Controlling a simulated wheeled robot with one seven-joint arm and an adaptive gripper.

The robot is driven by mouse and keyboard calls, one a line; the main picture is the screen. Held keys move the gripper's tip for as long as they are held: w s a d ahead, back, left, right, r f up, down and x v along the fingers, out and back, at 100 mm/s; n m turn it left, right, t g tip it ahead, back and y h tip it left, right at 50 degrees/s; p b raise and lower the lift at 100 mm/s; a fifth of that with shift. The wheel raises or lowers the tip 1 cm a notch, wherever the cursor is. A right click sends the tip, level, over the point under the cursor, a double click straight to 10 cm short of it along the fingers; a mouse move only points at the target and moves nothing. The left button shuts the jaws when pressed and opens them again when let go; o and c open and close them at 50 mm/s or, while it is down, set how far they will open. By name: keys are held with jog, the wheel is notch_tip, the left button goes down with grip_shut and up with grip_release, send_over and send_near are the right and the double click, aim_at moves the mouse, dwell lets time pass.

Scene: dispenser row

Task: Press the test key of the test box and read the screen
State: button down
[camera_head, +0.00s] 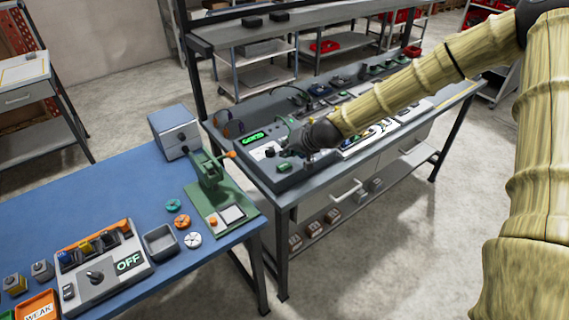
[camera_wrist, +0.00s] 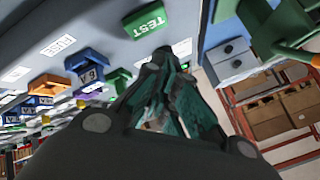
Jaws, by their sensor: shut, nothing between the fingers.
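In the wrist view a green block lettered TEST (camera_wrist: 145,20) stands on a pale grey surface, just beyond the fingertips. My gripper (camera_wrist: 163,55) is shut and empty, its dark fingers together close to the block; I cannot tell whether they touch it. In the head view my gripper (camera_head: 292,150) is low over the left end of the grey workbench. A small dark panel with bright green marks (camera_head: 252,137) shows left of it; its characters are too small to read.
A green press (camera_head: 210,185) stands on the blue table (camera_head: 130,185) left of the workbench. A grey box with a screen reading OFF (camera_head: 128,262) is at the table's front. A grey box (camera_head: 174,130) stands at its back corner. Several small devices line the workbench (camera_head: 285,190).

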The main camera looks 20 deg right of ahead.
aim_at(287, 164)
jog(key=shift+r+p, duration=0.9)
jog(key=shift+r, duration=0.7)
jog(key=shift+f, duration=0.1)
